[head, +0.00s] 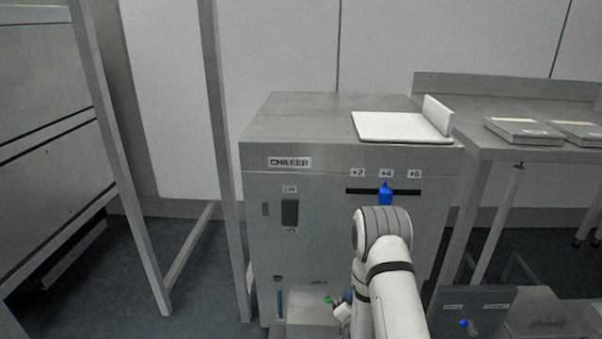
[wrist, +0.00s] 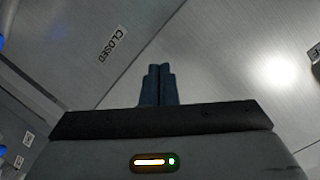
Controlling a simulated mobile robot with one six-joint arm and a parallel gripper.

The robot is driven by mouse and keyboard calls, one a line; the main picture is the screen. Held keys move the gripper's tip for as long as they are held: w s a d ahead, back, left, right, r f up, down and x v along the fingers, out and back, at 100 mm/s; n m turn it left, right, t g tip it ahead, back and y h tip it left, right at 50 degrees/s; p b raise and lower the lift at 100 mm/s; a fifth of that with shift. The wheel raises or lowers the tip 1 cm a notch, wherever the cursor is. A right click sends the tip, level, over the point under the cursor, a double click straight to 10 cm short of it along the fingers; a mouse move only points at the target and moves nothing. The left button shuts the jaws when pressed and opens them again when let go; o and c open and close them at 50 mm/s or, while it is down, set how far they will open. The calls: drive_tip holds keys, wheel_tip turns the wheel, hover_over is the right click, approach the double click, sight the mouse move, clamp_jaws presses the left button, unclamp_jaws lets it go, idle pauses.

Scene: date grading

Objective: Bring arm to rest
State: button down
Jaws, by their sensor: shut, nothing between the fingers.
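My gripper (wrist: 158,85) shows in the wrist view with its two dark fingers together and nothing between them. Behind the fingers is a brushed-metal surface with a label reading CLOSED (wrist: 112,45). In the head view my white arm rises at the lower middle in front of the chiller (head: 320,200) and bends at a grey-capped joint. The gripper end is hard to make out in the head view, low by the chiller's base and partly behind my arm.
The chiller has a blue slider knob (head: 385,194) at the +4 mark and a dark switch (head: 290,213). A white board (head: 400,127) lies on top. A steel table (head: 490,110) with flat grey trays (head: 524,131) stands right. A panel with a blue knob (head: 468,325) sits lower right.

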drive_tip(key=s+r+n+g+p, duration=0.25)
drive_tip(key=r+p, duration=0.45)
drive_tip(key=r, duration=1)
drive_tip(key=s+r+n+g+p, duration=0.3)
drive_tip(key=r+p, duration=0.4)
drive_tip(key=r, duration=1.1)
drive_tip(key=s+r+n+g+p, duration=0.3)
drive_tip(key=s+r+g+p, duration=0.4)
drive_tip(key=s+r, duration=1.6)
drive_tip(key=s+p, duration=0.4)
drive_tip(key=p, duration=0.1)
drive_tip(key=shift+s+a+r+y, duration=0.15)
drive_tip(key=shift+r+y, duration=0.15)
